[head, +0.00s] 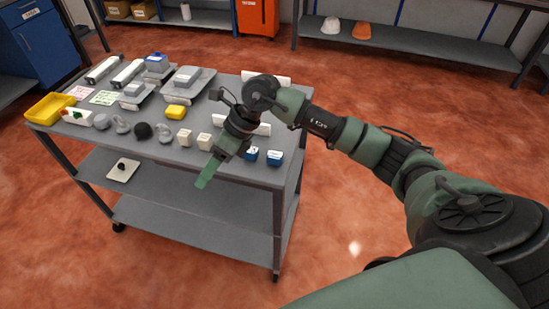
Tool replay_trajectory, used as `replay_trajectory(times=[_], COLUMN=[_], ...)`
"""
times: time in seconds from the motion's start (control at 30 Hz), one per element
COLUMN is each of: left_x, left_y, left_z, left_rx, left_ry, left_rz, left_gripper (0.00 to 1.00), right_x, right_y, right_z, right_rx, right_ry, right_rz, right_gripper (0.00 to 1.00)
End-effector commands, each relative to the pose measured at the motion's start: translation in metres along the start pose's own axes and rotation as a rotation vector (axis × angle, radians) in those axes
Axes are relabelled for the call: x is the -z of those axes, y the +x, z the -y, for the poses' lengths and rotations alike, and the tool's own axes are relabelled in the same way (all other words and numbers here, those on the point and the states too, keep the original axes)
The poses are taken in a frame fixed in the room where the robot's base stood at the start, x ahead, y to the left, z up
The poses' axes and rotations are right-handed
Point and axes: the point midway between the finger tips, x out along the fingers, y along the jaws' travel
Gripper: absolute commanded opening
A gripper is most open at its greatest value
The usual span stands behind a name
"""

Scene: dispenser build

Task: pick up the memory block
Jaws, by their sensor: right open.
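No label I can read marks out the memory block. Small blocks stand along the front of the grey cart top: two blue blocks with white marks, the left blue block (251,153) and the right blue block (274,157), and two cream blocks, the left cream block (184,137) and the right cream block (204,141). My right gripper (211,168) is open, with green fingers pointing down and left over the cart's front edge. It appears empty, between the cream blocks and the blue blocks in the picture. My left gripper is out of view.
The cart top (90,147) also carries a yellow tray (48,108), a yellow block (176,112), grey devices and several round knobs. A white plate (123,170) with a dark knob lies on the shelf below. Open red floor surrounds the cart.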

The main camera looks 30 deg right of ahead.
Motion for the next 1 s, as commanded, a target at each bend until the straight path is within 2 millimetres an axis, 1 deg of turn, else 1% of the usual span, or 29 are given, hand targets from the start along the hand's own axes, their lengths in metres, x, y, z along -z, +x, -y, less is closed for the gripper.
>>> replay_trajectory(times=[0.03,0.07,0.1,0.13,0.2,0.23,0.3,0.37,0.47,0.67,0.83,0.9,1.0], left_x=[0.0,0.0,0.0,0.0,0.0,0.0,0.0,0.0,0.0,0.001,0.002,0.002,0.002], left_y=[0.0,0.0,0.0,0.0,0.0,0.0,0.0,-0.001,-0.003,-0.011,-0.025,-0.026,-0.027], left_z=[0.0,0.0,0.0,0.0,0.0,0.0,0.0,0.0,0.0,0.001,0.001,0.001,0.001], left_rx=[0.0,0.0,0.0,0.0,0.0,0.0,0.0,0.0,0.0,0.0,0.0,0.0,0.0], left_ry=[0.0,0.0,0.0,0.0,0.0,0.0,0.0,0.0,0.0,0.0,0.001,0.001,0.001], left_rz=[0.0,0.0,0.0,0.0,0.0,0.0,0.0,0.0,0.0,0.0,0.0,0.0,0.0], left_gripper=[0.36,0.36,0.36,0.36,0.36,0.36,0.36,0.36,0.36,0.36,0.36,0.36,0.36], right_x=[0.017,0.028,0.042,0.051,0.068,0.074,0.084,0.089,0.096,0.107,0.121,0.126,0.13], right_y=[-0.02,-0.032,-0.048,-0.06,-0.086,-0.096,-0.112,-0.118,-0.115,-0.098,-0.08,-0.071,-0.064], right_z=[0.029,0.043,0.06,0.071,0.089,0.095,0.103,0.107,0.111,0.118,0.128,0.132,0.136], right_rx=[0.095,0.145,0.205,0.245,0.32,0.344,0.384,0.401,0.406,0.403,0.401,0.402,0.403], right_ry=[-0.01,-0.01,-0.004,0.003,0.024,0.034,0.052,0.062,0.069,0.067,0.068,0.067,0.066], right_rz=[-0.109,-0.176,-0.255,-0.308,-0.409,-0.443,-0.499,-0.526,-0.541,-0.539,-0.539,-0.537,-0.535], right_gripper=[0.53,0.53,0.53,0.53,0.53,0.53,0.53,0.53,0.53,0.53,0.53,0.53,0.53])
